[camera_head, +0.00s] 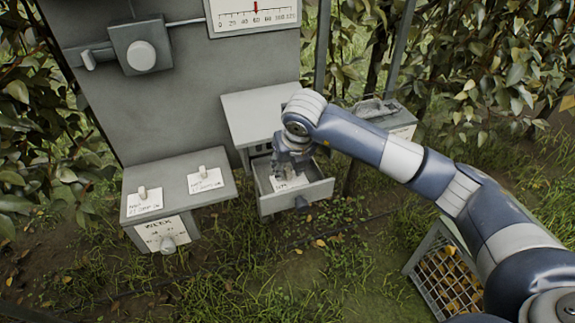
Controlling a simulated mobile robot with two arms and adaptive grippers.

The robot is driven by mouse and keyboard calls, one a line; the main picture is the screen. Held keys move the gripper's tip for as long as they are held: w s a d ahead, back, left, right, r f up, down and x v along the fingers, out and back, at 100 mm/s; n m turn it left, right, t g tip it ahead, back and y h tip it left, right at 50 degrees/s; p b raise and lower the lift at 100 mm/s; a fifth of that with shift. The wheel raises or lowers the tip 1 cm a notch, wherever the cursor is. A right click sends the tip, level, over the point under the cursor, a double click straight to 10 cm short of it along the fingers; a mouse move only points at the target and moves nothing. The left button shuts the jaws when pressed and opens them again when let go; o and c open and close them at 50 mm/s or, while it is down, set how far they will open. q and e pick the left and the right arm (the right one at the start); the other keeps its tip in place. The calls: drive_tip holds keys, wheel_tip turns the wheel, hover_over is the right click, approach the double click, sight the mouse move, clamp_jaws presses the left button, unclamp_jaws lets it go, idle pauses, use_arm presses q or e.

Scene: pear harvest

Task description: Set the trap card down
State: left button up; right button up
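My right gripper (290,164) points down into an open grey drawer (295,200). A white card (288,184) with dark lettering shows in the drawer, just below the fingers. The fingers hide part of it, and I cannot tell whether they hold it. Two similar white cards, each with an upright peg, lie on a low grey box: one on the left (146,206) and one on the right (208,185). Their print is too small to read fully. My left gripper is out of view.
The low box has a "WEEK" panel (165,231) with a round knob. A grey panel (190,100) with a dial box (140,45) and a scale (256,17) stands behind. A crate (443,274) stands at lower right. Grass lies in front.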

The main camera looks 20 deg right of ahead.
drive_tip(key=b+v, duration=0.1)
drive_tip(key=v, duration=1.1)
drive_tip(key=shift+b, duration=0.35)
